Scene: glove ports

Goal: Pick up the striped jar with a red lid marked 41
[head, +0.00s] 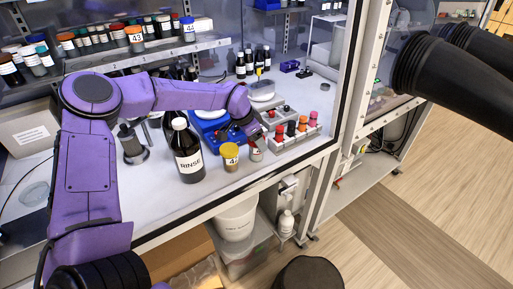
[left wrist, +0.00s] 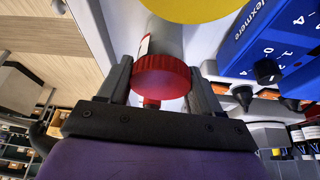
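A small jar with a red lid (head: 256,154) stands on the worktop in the head view, partly hidden under my left gripper (head: 253,137). In the left wrist view its ribbed red lid (left wrist: 161,77) and pale body lie between the two fingers of my left gripper (left wrist: 160,85). The fingers come close to the lid on both sides; I cannot tell whether they press on it. Its number and stripes are not readable. My right gripper is not in view.
A yellow-lidded jar (head: 230,157) and a dark RINSE bottle (head: 186,153) stand close on the left. A blue device (head: 209,125) is behind. A grey rack (head: 293,136) with several coloured-lidded jars is on the right. The worktop's front edge is near.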

